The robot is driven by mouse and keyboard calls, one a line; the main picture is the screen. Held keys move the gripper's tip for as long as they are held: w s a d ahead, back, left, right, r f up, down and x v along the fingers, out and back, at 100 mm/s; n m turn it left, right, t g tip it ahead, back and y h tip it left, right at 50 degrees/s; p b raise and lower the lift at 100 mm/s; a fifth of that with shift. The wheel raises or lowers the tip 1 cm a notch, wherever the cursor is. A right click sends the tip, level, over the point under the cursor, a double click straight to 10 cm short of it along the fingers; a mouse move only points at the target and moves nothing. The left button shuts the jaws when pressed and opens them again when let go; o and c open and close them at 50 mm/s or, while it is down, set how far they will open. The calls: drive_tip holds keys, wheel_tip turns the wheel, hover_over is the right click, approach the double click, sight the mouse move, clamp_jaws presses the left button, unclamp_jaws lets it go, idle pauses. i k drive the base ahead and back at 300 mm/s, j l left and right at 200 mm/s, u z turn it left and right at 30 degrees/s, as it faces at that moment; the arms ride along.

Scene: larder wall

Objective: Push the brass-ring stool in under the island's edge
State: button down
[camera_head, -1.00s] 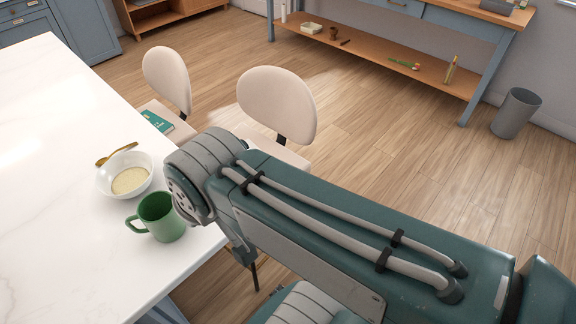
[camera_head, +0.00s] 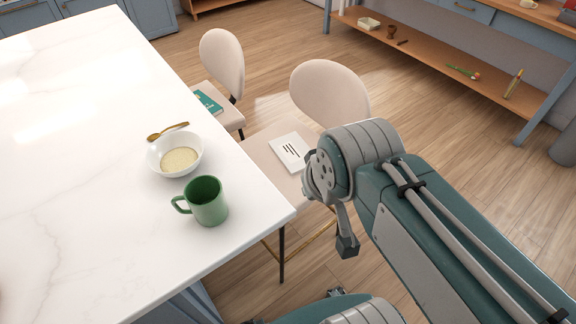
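The near cream stool (camera_head: 334,88) stands at the right edge of the white marble-topped island (camera_head: 75,190), its rounded back facing away from the island. A brass-coloured bar shows low between its thin dark legs, so it appears to be the brass-ring stool. Part of its seat shows between the island edge and my arm. A white card with dark lines (camera_head: 290,152) lies on that seat. My arm's joint covers the seat's right side. A grey piece with a dark tip below that joint may be a finger of my gripper (camera_head: 347,245); its opening cannot be made out.
A second cream stool (camera_head: 222,62) stands farther along the island with a teal book (camera_head: 208,101) on its seat. A green mug (camera_head: 206,201), a white bowl (camera_head: 174,155) and a gold spoon (camera_head: 168,131) sit near the island's edge. Open wooden floor lies behind the stools.

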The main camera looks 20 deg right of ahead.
sight(329, 92)
drive_tip(key=i+j+z, duration=0.1)
drive_tip(key=z, duration=0.25)
drive_tip(key=j+z, duration=0.35)
drive_tip(key=l+u, duration=0.1)
drive_tip(key=l, duration=0.45)
drive_tip(key=i+l+u, duration=0.1)
drive_tip(key=l+u, duration=0.25)
drive_tip(key=l, duration=0.4)
drive_tip(key=l+u, duration=0.35)
drive_tip(key=l, duration=0.35)
drive_tip(key=l+u, duration=0.35)
drive_tip(key=l, duration=0.45)
drive_tip(key=i+l+u, duration=0.3)
drive_tip(key=l, duration=0.25)
drive_tip(key=i+l+u, duration=0.25)
drive_tip(key=l, duration=0.4)
drive_tip(key=i+l+u, duration=0.15)
drive_tip(key=i+l, duration=0.2)
drive_tip(key=i, duration=0.15)
